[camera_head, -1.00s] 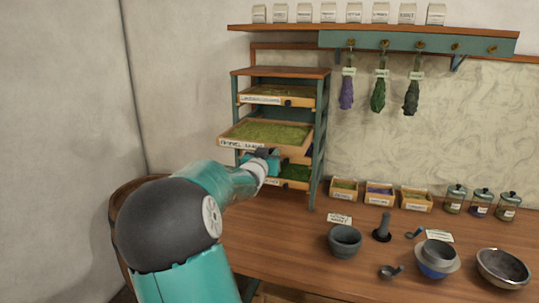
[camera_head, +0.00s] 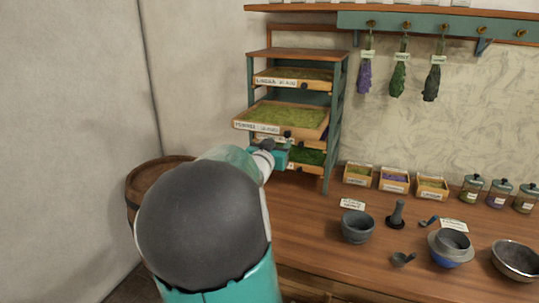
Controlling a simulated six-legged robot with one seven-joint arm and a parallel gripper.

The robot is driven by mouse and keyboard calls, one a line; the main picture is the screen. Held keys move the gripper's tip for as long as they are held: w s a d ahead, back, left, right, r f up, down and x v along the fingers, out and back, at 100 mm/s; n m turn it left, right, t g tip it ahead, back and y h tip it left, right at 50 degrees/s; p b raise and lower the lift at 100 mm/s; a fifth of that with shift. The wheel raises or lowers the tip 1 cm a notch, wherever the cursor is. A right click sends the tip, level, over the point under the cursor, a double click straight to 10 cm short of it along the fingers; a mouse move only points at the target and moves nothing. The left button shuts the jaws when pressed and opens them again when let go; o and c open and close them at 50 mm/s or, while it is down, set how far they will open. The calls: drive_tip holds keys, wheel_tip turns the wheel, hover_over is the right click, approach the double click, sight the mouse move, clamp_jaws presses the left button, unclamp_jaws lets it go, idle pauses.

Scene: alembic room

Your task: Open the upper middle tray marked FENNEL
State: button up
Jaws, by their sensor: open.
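The tray marked FENNEL (camera_head: 240,121) is the middle one in the small rack (camera_head: 335,115). It sticks well out past the rack's front and holds green, seed-like stuff. Its white label is on the front board, and its small dark knob (camera_head: 287,134) shows right of the label. My gripper (camera_head: 282,147) is just below and in front of this tray's front, near the knob. It is open. The fingertips are small and partly hidden by my wrist, so I cannot tell whether they touch the knob.
An upper tray (camera_head: 285,83) sits above, and a lower tray (camera_head: 310,157) with darker green contents lies behind my gripper. The wooden counter (camera_head: 310,225) holds a mortar (camera_head: 357,227), small boxes, jars and bowls to the right. A barrel (camera_head: 150,175) stands at the left.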

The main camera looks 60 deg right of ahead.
drive_tip(key=s+a, duration=0.1)
drive_tip(key=a, duration=0.5)
drive_tip(key=shift+a, duration=0.35)
drive_tip(key=w+a+f+n+t+y, duration=0.2)
drive_tip(key=w+a+n+t+y, duration=0.45)
drive_tip(key=w+a, duration=0.6)
drive_tip(key=a+f+n+t+y, duration=0.1)
drive_tip(key=a+n+t+y, duration=0.25)
drive_tip(key=a+y, duration=0.95)
drive_tip(key=s+a+f+n+g+h, duration=0.1)
drive_tip(key=s+a+f+n+g, duration=0.2)
drive_tip(key=s+a, duration=0.4)
drive_tip(key=s+a+f+n+g, duration=0.3)
drive_tip(key=s+a, duration=0.5)
drive_tip(key=a, duration=0.7)
drive_tip(key=shift+s+a+g+h, duration=0.25)
drive_tip(key=shift+g+h, duration=0.1)
drive_tip(key=shift+g, duration=0.25)
drive_tip(key=shift+f, duration=0.1)
drive_tip(key=shift+c, duration=0.8)
